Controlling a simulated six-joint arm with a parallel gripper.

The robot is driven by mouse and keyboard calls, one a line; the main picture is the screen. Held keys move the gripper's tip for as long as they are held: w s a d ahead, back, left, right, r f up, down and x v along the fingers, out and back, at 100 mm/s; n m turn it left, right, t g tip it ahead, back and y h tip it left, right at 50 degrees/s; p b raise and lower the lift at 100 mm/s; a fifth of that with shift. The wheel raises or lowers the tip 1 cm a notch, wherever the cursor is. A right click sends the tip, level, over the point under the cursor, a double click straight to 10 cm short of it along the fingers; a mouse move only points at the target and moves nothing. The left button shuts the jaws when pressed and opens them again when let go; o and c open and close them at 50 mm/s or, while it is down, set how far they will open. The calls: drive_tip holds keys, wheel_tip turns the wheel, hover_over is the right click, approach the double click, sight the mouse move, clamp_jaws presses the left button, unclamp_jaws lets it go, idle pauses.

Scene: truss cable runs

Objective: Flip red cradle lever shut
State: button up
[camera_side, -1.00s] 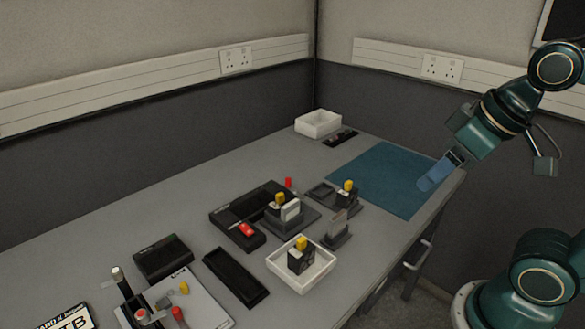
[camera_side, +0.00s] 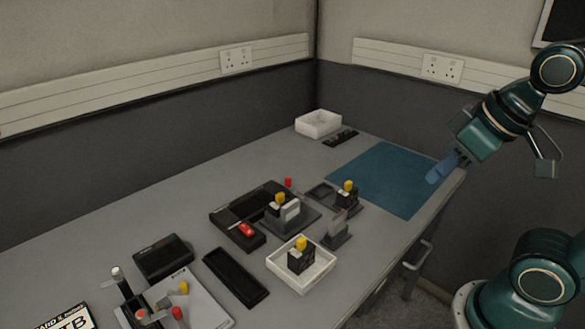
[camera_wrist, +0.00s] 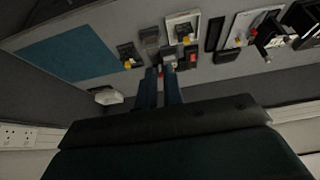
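My gripper (camera_side: 442,172) is in the air over the right end of the bench, near the blue mat, far from the red parts. Its blue fingers stand apart with nothing between them in the wrist view (camera_wrist: 160,75). At the front left, a pale board (camera_side: 205,304) carries a red-ended lever (camera_side: 178,313), a yellow one (camera_side: 184,287) and a dark post with a red part (camera_side: 141,314). A red handle (camera_side: 246,230) lies on a black tray, and a red peg (camera_side: 288,183) stands behind it. I cannot tell for sure which red part is the cradle lever.
Blocks with yellow tops stand mid-bench, one in a white tray (camera_side: 324,277). An empty black tray (camera_side: 230,285) and a black box (camera_side: 163,258) lie nearer the board. A white bin (camera_side: 318,123) is at the back. The blue mat (camera_side: 375,180) is clear.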

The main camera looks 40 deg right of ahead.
drive_tip(key=shift+w+r, duration=0.15)
drive_tip(key=shift+w, duration=0.15)
clamp_jaws()
drive_tip(key=w+m+g+h, duration=0.1)
drive_tip(key=w+m+h, duration=0.15)
drive_tip(key=w, duration=1.95)
drive_tip(key=w+a+f+g+h, duration=0.1)
drive_tip(key=w+a+f+h, duration=0.3)
drive_tip(key=w+f, duration=1.1)
drive_tip(key=a, duration=0.3)
drive_tip(key=shift+m, duration=0.35)
drive_tip(key=shift+f, duration=0.15)
drive_tip(key=w+d+f, duration=0.2)
drive_tip(key=d+f, duration=0.6)
drive_tip(key=d, duration=0.1)
drive_tip(key=shift+w, duration=0.2)
